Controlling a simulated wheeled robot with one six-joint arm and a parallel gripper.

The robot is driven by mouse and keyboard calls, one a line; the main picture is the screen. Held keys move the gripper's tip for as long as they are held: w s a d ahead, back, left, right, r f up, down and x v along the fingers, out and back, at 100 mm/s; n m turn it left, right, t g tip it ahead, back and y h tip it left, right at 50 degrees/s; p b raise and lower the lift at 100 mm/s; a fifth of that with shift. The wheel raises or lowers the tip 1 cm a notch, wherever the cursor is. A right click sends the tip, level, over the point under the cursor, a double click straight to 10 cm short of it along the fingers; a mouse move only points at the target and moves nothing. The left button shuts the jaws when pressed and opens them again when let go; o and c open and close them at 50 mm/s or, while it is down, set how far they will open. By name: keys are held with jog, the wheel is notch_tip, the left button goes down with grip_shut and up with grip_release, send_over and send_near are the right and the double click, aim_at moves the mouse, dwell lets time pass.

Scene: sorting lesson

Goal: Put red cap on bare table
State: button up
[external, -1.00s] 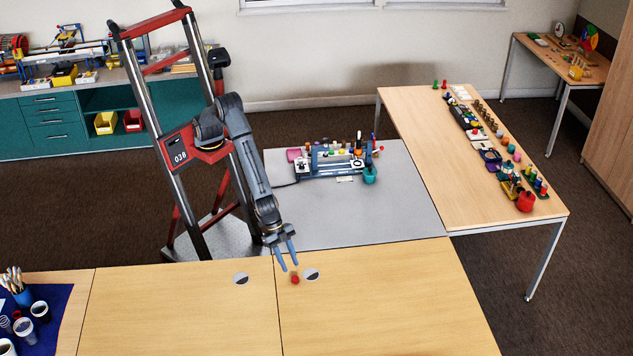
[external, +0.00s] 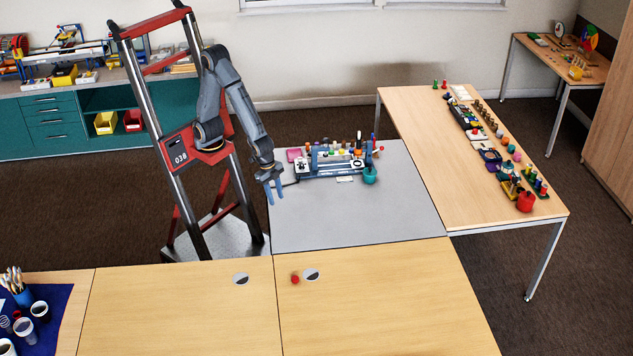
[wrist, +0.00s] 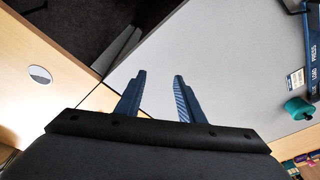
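A small red cap (external: 295,279) lies on the bare wooden table (external: 370,310) in the external view, just left of a round black-and-white disc (external: 311,274). It does not show in the wrist view. My gripper (external: 274,195) is raised over the left edge of the grey table, well behind the red cap and apart from it. In the wrist view my gripper's two blue fingers (wrist: 158,90) stand apart with nothing between them.
The grey table (external: 370,220) carries a blue press fixture (external: 335,160) with several coloured pieces and a teal pot (external: 370,174). Another disc (external: 241,279) lies on the wooden table. The right-hand table (external: 420,125) holds rows of small objects. The front wooden table is mostly clear.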

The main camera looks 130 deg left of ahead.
jog(key=s+a+g, duration=0.1)
jog(key=s+a, duration=0.1)
jog(key=s, duration=0.5)
jog(key=s+a+g, duration=0.1)
jog(key=s+a, duration=0.2)
jog(key=s, duration=0.5)
jog(key=shift+f+n, duration=0.15)
jog(key=shift+n, duration=0.25)
